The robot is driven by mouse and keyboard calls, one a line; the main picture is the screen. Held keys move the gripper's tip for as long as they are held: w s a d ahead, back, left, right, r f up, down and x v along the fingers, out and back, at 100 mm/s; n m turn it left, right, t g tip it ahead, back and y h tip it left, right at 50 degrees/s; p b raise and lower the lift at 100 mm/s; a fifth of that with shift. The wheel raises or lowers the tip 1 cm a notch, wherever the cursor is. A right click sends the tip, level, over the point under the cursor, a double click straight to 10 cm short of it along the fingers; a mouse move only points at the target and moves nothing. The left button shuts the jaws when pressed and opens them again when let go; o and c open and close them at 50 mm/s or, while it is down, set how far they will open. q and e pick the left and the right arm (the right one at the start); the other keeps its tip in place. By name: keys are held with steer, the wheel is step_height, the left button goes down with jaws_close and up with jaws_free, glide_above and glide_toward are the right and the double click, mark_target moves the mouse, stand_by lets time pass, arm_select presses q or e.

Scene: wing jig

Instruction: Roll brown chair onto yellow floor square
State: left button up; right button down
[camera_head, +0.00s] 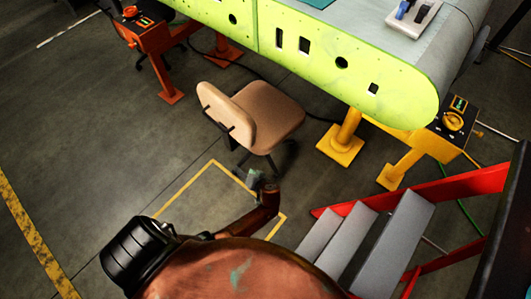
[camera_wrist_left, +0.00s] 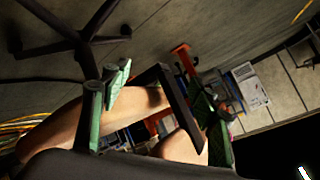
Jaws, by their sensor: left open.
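The brown chair (camera_head: 272,112) stands upright on the grey floor, below the green wing panel, with its backrest toward the left. The yellow floor square (camera_head: 186,186) is a painted outline in front of the chair, partly hidden by my arm. My left gripper (camera_head: 256,179) is open over the square's far side, just short of the chair. In the left wrist view, the open green-padded fingers (camera_wrist_left: 157,95) face the chair (camera_wrist_left: 60,128), seen sideways. A dark bar of the chair shows between the fingers; I cannot tell whether they touch it. My right gripper is out of view.
The wing (camera_head: 300,45) rests on orange and yellow stands (camera_head: 340,145) behind the chair. Grey steps (camera_head: 385,245) with red rails stand at the right, near the square. Floor left of the square is open, up to a yellow line (camera_head: 35,240).

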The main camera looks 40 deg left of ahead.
arm_select(q)
steer(key=w+d+r+n+g+y+b, duration=0.1)
steer(key=w+d+r+n+y+b, duration=0.2)
steer(key=w+r+n+y+b, duration=0.4)
steer(key=shift+w+d+r+n+b, duration=0.2)
steer(key=shift+w+r+n+b, duration=0.2)
steer(key=shift+r+n+b, duration=2.3)
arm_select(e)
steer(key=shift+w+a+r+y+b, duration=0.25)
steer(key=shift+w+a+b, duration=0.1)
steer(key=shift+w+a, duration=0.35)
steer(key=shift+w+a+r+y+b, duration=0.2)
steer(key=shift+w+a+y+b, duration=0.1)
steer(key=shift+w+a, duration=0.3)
arm_select(q)
steer(key=shift+f+m, duration=0.6)
steer(key=shift+f, duration=0.2)
